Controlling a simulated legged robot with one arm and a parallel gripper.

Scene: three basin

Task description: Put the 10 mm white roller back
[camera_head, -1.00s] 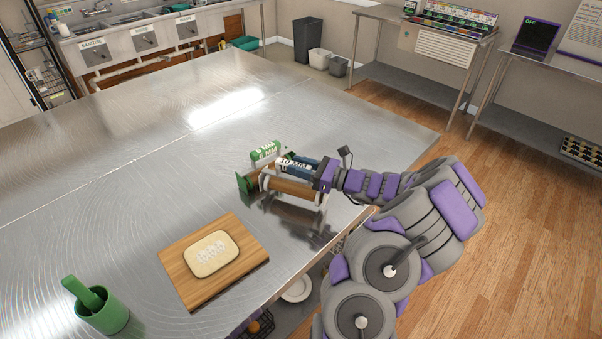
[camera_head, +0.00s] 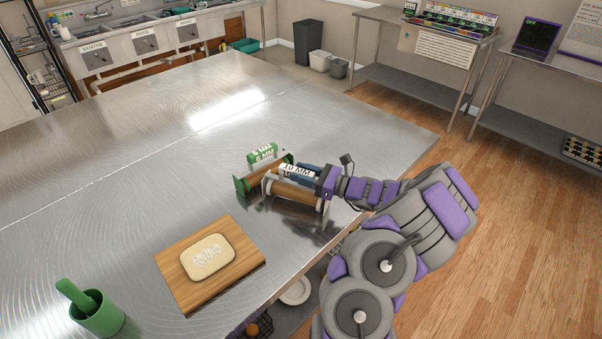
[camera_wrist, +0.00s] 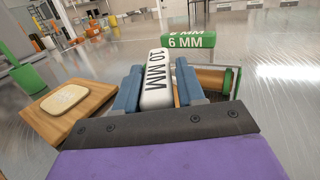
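The 10 mm white roller (camera_head: 297,171) has a white handle bar lettered 10 MM and a wooden cylinder below. It is at the table's right side, just in front of the green 6 mm roller (camera_head: 262,154). My gripper (camera_head: 307,174) reaches in from the right, with blue fingers on both sides of the white bar. In the wrist view the white bar (camera_wrist: 156,82) sits tightly between my fingers (camera_wrist: 157,88), and the green 6 mm bar (camera_wrist: 190,40) is just beyond. Whether the white roller touches the table is unclear.
A wooden board (camera_head: 190,283) with a pale dough slab (camera_head: 208,256) lies left of the rollers. A green cup (camera_head: 98,316) stands at the near left. The steel table (camera_head: 120,180) is clear at the back and left. Its right edge is close to my arm.

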